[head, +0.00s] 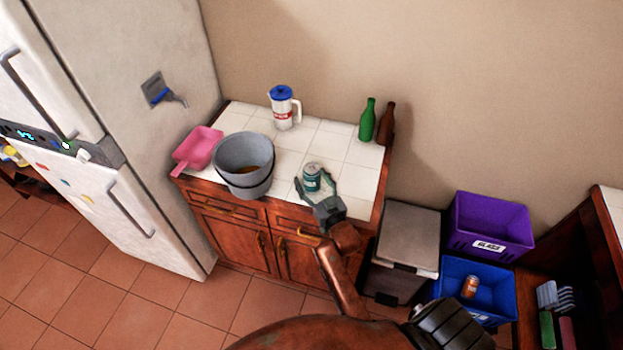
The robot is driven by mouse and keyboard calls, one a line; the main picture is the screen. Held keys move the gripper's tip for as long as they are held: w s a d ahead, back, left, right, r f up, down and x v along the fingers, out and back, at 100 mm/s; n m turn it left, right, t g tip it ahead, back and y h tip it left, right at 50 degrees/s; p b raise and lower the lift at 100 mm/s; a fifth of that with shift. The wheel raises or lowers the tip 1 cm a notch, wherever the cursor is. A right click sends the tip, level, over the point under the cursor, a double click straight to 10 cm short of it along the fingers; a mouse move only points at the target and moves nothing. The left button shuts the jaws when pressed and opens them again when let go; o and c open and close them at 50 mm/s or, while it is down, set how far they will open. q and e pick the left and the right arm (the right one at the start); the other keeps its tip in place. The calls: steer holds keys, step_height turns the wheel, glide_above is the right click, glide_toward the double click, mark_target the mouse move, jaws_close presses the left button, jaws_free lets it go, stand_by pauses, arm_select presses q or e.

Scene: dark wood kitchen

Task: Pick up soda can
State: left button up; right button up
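A teal and white soda can (312,178) stands upright on the white tiled counter (345,152), near its front edge. My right gripper (318,183) reaches over the counter from the front. Its two fingers are spread, one on each side of the can, with the can between them. The fingers look open, and I see no clear contact with the can. The can's lower part is partly hidden by the gripper. My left gripper is not in view.
A grey bucket (243,158) stands just left of the can, with a pink dustpan (198,148) beyond it. A pitcher (284,110), a green bottle (368,120) and a brown bottle (386,124) stand behind. An orange can (470,287) lies in the blue bin (451,273).

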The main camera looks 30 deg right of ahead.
steer(key=shift+c, duration=0.7)
steer(key=c, duration=1.1)
steer(key=shift+c, duration=0.7)
steer(key=shift+r, duration=0.15)
